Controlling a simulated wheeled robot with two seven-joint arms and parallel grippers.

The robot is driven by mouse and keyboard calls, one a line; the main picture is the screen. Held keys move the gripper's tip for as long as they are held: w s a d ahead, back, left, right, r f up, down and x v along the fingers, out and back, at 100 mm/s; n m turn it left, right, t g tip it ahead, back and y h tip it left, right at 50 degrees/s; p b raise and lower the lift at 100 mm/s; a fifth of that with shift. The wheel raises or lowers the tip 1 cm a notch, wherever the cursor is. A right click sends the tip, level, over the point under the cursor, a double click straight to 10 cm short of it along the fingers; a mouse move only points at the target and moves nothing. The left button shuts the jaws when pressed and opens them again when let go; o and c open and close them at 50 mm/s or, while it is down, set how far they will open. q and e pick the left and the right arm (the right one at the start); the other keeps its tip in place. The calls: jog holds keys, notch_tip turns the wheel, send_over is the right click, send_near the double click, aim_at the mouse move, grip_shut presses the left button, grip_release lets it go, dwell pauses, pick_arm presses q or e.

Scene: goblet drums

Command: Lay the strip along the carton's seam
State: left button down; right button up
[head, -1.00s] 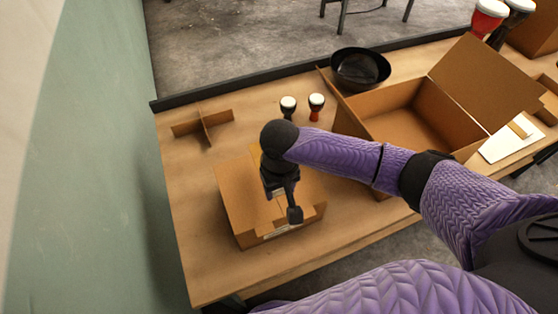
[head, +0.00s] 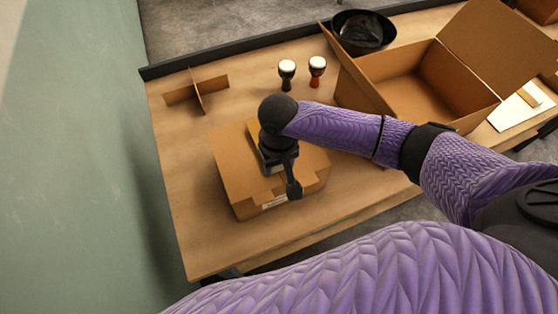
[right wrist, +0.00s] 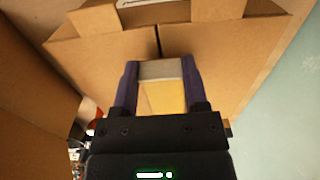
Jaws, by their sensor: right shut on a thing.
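The carton (head: 232,178) sits on the table with its top flaps lying closed. In the right wrist view, the carton (right wrist: 90,55) shows its seam (right wrist: 157,42) as a dark line between two flaps. My right gripper (right wrist: 160,82) is over the carton top, fingers astride a yellow piece with a grey end (right wrist: 165,96), which I take to be the strip. The strip lies in line with the seam; I cannot tell if it touches the cardboard. In the head view the right gripper (head: 275,168) hides much of the carton top. My left gripper is not in view.
Two small goblet drums (head: 287,72) stand behind the carton, and a crossed cardboard divider (head: 197,92) lies at back left. A large open box (head: 400,75), a black bowl (head: 345,45) and a white sheet (head: 515,108) are to the right. The table's left front is clear.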

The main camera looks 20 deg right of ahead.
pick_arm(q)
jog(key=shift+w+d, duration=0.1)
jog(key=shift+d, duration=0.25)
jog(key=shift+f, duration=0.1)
pick_arm(e)
jog(key=shift+f, duration=0.25)
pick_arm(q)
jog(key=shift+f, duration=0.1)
pick_arm(e)
jog(key=shift+f, duration=0.2)
jog(key=shift+f, duration=0.2)
jog(key=o, duration=1.3)
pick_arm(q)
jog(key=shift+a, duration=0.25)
